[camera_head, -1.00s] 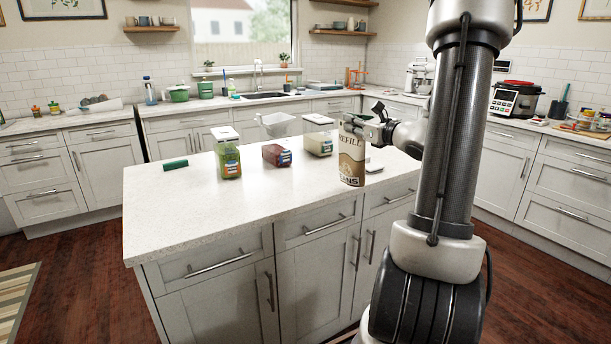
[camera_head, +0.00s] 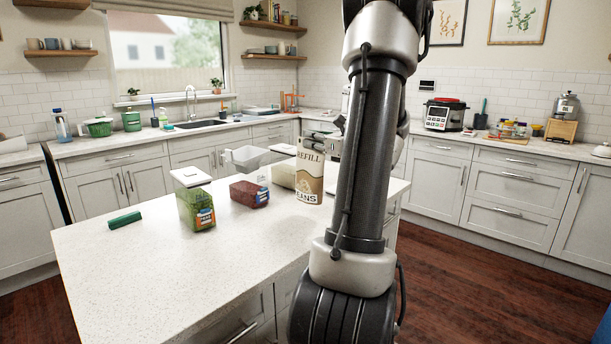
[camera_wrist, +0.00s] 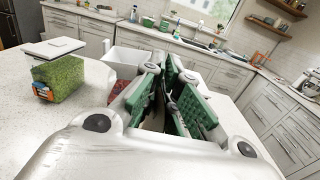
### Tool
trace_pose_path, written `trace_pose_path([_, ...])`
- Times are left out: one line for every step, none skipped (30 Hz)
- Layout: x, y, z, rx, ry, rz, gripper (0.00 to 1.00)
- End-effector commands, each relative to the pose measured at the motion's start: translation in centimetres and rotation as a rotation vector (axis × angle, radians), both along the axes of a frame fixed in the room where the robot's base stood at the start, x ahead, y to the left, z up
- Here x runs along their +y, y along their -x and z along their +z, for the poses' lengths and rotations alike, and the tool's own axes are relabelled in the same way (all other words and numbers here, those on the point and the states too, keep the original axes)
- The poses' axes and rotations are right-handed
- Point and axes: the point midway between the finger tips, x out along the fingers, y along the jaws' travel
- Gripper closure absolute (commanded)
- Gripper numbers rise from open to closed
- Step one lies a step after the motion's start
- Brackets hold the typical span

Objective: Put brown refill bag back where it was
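The brown refill bag (camera_head: 309,170), a cream and brown pouch marked REFILL, is upright over the right part of the white island (camera_head: 120,255). I cannot tell whether its base touches the top. My gripper is at the bag's upper end, mostly hidden behind the bag and my arm in the head view. In the wrist view its green-padded fingers (camera_wrist: 170,100) are close together. It appears shut on the bag, though the bag itself cannot be made out there. A pale container (camera_head: 283,176) stands just left of the bag, partly covered by it.
A green jar (camera_head: 195,203) and a red container (camera_head: 249,194) stand left of the bag. A white open bin (camera_head: 246,158) is behind them, and a dark green cylinder (camera_head: 124,220) lies at the far left. The island's front left is clear.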

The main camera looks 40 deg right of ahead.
Motion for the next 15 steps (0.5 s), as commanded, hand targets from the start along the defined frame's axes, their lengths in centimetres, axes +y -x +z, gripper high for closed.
trace_pose_path([0.0,0.0,-0.9,0.0,-0.004,0.0,1.0])
trace_pose_path([0.0,0.0,-1.2,0.0,-0.003,0.0,1.0])
trace_pose_path([0.0,0.0,-1.6,0.0,-0.002,0.001,1.0])
trace_pose_path([0.0,0.0,-1.8,0.0,-0.001,0.001,1.0])
trace_pose_path([0.0,0.0,-2.2,0.0,-0.002,0.001,1.0])
trace_pose_path([0.0,0.0,-2.7,0.001,-0.003,0.001,1.0])
trace_pose_path([0.0,0.0,-3.1,0.001,-0.003,0.001,1.0])
trace_pose_path([0.0,0.0,-3.7,0.001,-0.004,0.001,1.0])
trace_pose_path([0.0,0.0,-4.3,0.001,-0.003,0.0,1.0])
trace_pose_path([0.0,0.0,-4.7,0.001,-0.003,0.0,1.0])
trace_pose_path([0.0,0.0,-5.0,0.0,-0.003,0.0,1.0])
trace_pose_path([0.0,0.0,-5.4,-0.001,-0.001,0.001,1.0])
trace_pose_path([0.1,0.0,-5.5,-0.001,0.0,0.001,1.0])
trace_pose_path([0.1,0.0,-5.6,-0.001,0.0,0.001,1.0])
trace_pose_path([0.1,0.0,-5.6,-0.002,0.001,0.001,1.0])
